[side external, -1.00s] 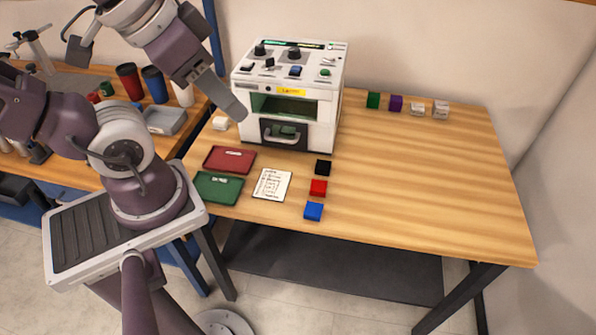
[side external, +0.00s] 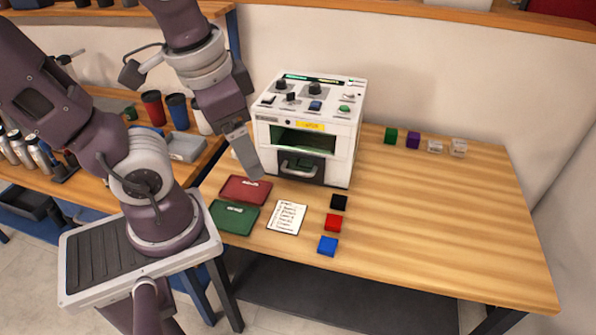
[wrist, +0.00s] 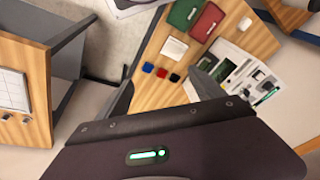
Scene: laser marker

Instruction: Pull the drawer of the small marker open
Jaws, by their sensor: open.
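The small marker (side external: 308,128) is a white box with knobs on top and a dark window in front. Its drawer (side external: 300,168), a dark panel with a grey handle (side external: 299,166), sits low in the front and looks shut. My gripper (side external: 250,163) points down, left of the drawer and in front of the marker's left side, apart from the handle. In the wrist view my gripper (wrist: 161,84) shows two spread fingers with nothing held between them. The marker (wrist: 238,68) shows there beyond the right finger, partly hidden by it.
Red (side external: 246,190) and green (side external: 234,217) trays and a note sheet (side external: 287,217) lie in front of the marker. Black (side external: 338,202), red (side external: 333,222) and blue (side external: 328,246) blocks stand right of the sheet. Several small cubes (side external: 412,140) stand at the back. The table's right side is clear.

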